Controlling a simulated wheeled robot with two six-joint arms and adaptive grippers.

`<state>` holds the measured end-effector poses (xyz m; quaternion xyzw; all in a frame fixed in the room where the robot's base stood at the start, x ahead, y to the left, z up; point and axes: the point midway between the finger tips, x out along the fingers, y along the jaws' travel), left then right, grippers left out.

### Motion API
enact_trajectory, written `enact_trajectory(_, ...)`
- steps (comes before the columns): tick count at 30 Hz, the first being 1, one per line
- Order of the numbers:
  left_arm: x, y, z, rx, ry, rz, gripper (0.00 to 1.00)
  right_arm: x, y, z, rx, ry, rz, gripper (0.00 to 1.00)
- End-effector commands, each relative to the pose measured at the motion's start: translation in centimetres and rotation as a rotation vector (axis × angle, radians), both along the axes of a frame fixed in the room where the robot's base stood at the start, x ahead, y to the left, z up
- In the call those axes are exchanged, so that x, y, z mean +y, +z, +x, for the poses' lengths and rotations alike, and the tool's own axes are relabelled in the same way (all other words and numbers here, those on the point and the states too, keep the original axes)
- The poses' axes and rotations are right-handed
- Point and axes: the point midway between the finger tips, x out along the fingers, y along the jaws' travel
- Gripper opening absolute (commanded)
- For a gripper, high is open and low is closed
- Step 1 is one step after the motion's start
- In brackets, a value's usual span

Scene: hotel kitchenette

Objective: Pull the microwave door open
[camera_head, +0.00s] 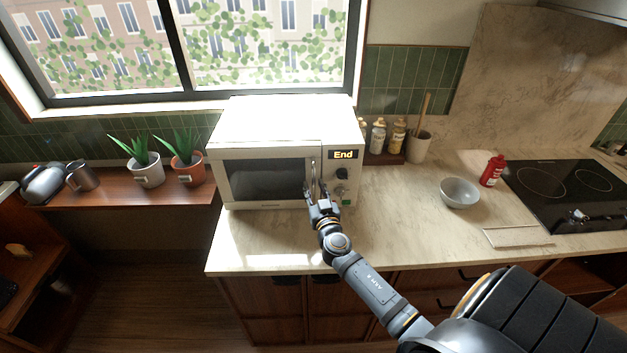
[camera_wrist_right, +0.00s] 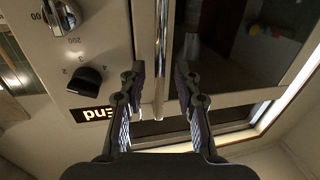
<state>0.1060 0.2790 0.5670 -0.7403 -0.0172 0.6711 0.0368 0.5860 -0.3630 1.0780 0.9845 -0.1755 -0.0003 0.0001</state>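The white microwave (camera_head: 270,125) stands on the counter with its dark-windowed door (camera_head: 265,179) shut. Its upright metal handle (camera_head: 313,170) is at the right side of the door, beside the control panel with the "End" display. My right gripper (camera_head: 315,190) is at the handle's lower part. In the right wrist view, the open fingers of my right gripper (camera_wrist_right: 159,80) stand on either side of the handle (camera_wrist_right: 160,45), with gaps visible between them and the bar. My left gripper is not in view.
Bottles (camera_head: 378,136) and a utensil cup (camera_head: 418,147) stand right of the microwave. A grey bowl (camera_head: 459,192), red bottle (camera_head: 492,170) and cooktop (camera_head: 562,190) are farther right. Potted plants (camera_head: 147,170) sit on a lower shelf at left. The counter before the microwave is mostly clear.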

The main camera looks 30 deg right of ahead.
Motion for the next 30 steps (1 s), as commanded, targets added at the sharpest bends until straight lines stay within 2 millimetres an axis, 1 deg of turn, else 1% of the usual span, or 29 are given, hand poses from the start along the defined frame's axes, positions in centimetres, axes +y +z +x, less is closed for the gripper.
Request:
enact_trajectory(1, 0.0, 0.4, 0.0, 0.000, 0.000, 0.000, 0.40, -0.2, 0.2, 0.6, 0.000, -0.001, 0.000, 0.32)
enact_trajectory(5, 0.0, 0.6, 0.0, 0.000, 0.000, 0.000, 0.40, -0.6, 0.0, 1.6, 0.000, -0.001, 0.000, 0.32)
enact_trajectory(13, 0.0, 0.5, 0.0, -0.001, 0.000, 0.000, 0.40, -0.6, -0.1, 1.7, 0.001, -0.001, 0.000, 0.32)
enact_trajectory(14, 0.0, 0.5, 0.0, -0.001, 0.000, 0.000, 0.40, -0.6, -0.1, 1.7, 0.001, -0.001, 0.000, 0.29)
enact_trajectory(20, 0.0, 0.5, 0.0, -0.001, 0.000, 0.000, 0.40, -0.6, -0.1, 1.7, 0.001, -0.001, 0.000, 0.02)
enact_trajectory(21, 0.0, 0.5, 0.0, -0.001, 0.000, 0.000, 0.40, -0.6, -0.1, 1.7, 0.001, -0.001, 0.000, 0.00)
enact_trajectory(30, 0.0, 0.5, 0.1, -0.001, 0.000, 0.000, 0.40, -0.6, -0.1, 1.7, 0.001, -0.001, 0.000, 0.00)
